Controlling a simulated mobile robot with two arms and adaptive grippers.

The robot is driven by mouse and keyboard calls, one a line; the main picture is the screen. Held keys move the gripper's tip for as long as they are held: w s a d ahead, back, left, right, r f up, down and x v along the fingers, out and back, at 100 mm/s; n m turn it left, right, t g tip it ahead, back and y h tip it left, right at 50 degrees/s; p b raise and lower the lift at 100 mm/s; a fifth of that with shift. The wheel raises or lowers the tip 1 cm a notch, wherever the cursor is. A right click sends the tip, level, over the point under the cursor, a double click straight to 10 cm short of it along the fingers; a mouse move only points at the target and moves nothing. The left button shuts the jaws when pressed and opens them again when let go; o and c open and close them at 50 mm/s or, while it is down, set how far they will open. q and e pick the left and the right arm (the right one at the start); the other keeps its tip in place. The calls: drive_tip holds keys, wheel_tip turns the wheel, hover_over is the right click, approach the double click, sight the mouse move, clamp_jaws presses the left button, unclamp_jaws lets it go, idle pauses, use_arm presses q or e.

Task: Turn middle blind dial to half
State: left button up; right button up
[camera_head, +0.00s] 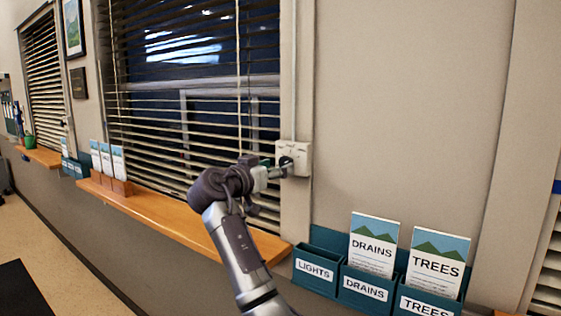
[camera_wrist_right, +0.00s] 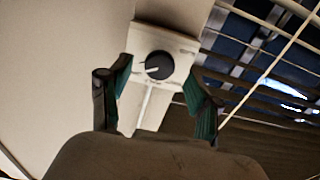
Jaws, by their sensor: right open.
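A black round blind dial (camera_wrist_right: 159,65) with a white pointer line sits on a white wall box (camera_head: 302,152) right of the large window. In the right wrist view the pointer lies roughly sideways, toward the left; the box markings are too small to read. My right gripper (camera_head: 283,167) is at the front of the box and partly hides the dial in the head view. In the right wrist view the gripper (camera_wrist_right: 157,77) is open, its two green-padded fingers on either side of the dial, with visible gaps. The window blind (camera_head: 150,110) has visible gaps between slats. My left gripper is not in view.
A wooden sill (camera_head: 160,212) runs below the window, under my right arm. Teal leaflet holders (camera_head: 365,287) with DRAINS and TREES cards hang on the wall at lower right. A vertical conduit (camera_head: 293,70) rises above the box. The wall right of it is bare.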

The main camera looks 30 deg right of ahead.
sight(287, 162)
drive_tip(key=shift+x, duration=1.2)
drive_tip(key=c, duration=1.1)
